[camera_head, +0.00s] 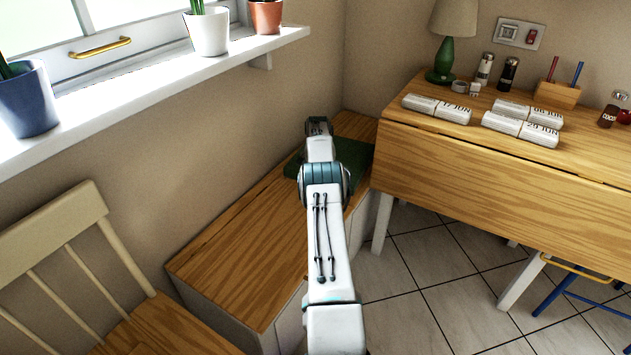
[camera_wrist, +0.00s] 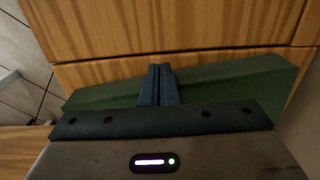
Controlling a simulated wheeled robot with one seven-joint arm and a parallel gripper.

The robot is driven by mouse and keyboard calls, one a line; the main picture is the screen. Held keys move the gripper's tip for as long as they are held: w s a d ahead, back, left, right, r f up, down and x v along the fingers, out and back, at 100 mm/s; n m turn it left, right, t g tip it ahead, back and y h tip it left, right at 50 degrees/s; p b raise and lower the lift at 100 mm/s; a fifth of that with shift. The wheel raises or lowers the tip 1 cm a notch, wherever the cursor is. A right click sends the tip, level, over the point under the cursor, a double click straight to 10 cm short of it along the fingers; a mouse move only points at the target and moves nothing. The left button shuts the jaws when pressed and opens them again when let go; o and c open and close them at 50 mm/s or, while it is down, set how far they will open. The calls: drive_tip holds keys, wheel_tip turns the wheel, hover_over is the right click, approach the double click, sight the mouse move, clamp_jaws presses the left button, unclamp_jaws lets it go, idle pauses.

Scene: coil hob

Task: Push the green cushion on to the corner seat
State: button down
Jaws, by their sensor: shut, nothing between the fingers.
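The green cushion (camera_head: 352,157) lies on the wooden bench beneath the window, towards the far corner of the room. My arm hides part of it in the head view. In the wrist view the cushion (camera_wrist: 225,85) spreads to both sides of my fingers. My gripper (camera_wrist: 159,70) is shut and empty, with its fingertips at the cushion's upper edge in that view; I cannot tell whether they touch it. The corner seat (camera_head: 355,124) is bare wood beyond the cushion at the bench's far end. In the wrist view, wood (camera_wrist: 180,28) shows past the fingertips, with a dark seam across it.
A wooden table (camera_head: 490,180) with rolled papers and a lamp (camera_head: 447,45) stands right of the bench. The windowsill (camera_head: 150,85) with potted plants is above left. A cream chair (camera_head: 75,260) stands at the near left. The nearer bench top (camera_head: 235,250) is clear.

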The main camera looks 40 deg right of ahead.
drive_tip(key=shift+s+a+r, duration=0.1)
drive_tip(key=shift+a, duration=0.05)
drive_tip(key=shift+s+a+p, duration=0.1)
drive_tip(key=shift+a+p, duration=0.35)
drive_tip(key=shift+a, duration=0.05)
drive_tip(key=shift+s+a+p, duration=0.2)
drive_tip(key=shift+a+p, duration=0.05)
drive_tip(key=shift+a, duration=0.3)
drive_tip(key=shift+s+a+p, duration=0.2)
drive_tip(key=shift+a+p, duration=0.05)
drive_tip(key=shift+a, duration=0.25)
drive_tip(key=shift+s+a+r, duration=0.15)
drive_tip(key=shift+a+r, duration=0.1)
wheel_tip(320, 180, up, 9)
drive_tip(key=p, duration=0.2)
drive_tip(key=shift+r, duration=0.15)
